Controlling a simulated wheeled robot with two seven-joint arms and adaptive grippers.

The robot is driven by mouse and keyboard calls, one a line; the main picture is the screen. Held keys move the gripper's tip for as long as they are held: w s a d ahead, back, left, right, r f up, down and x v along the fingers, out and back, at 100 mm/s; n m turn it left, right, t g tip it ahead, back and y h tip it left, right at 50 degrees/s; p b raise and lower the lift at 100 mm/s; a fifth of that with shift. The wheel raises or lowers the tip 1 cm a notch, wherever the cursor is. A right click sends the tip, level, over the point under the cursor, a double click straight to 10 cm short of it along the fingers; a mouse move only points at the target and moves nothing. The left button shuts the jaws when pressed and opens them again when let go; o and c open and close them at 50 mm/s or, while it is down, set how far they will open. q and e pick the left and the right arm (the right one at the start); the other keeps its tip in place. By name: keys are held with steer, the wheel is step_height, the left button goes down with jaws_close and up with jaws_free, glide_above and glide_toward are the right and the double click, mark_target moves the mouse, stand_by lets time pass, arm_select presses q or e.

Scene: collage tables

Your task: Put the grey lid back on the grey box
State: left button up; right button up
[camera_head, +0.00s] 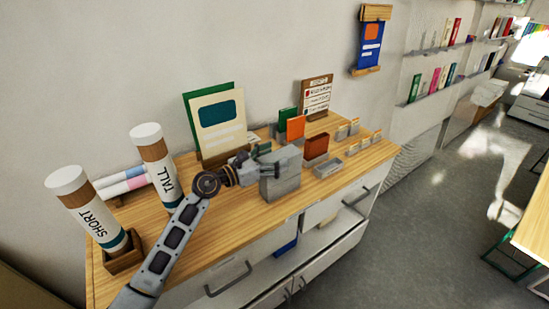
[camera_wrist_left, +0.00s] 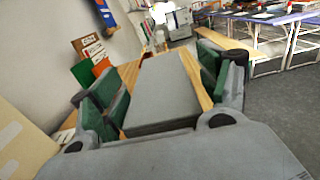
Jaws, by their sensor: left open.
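The grey box (camera_head: 281,187) stands on the wooden top of the cabinet, near its front edge. A flat grey slab, which looks like the grey lid (camera_head: 287,153), lies over the top of the box. In the left wrist view the lid (camera_wrist_left: 166,85) fills the space between my fingers and no opening of the box shows. I cannot tell whether it is fully seated. My left gripper (camera_head: 264,168) is open at the left side of the box top. In the wrist view its green-padded fingers stand on either side of the lid, apparently apart from it. My right gripper is not in view.
Two tall tubes labelled SHORT (camera_head: 88,207) and TALL (camera_head: 157,165) stand at the left. A cream board (camera_head: 217,122) stands behind my gripper. An orange-red box (camera_head: 316,146) and small grey trays (camera_head: 327,168) are right of the grey box. The wooden top (camera_head: 217,232) is clear in front.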

arm_select(q)
steer(key=shift+r, duration=5)
step_height(320, 180, up, 9)
steer(key=p, duration=0.9)
steer(key=shift+r, duration=0.15)
steer(key=shift+r+p, duration=0.4)
steer(key=shift+p, duration=0.15)
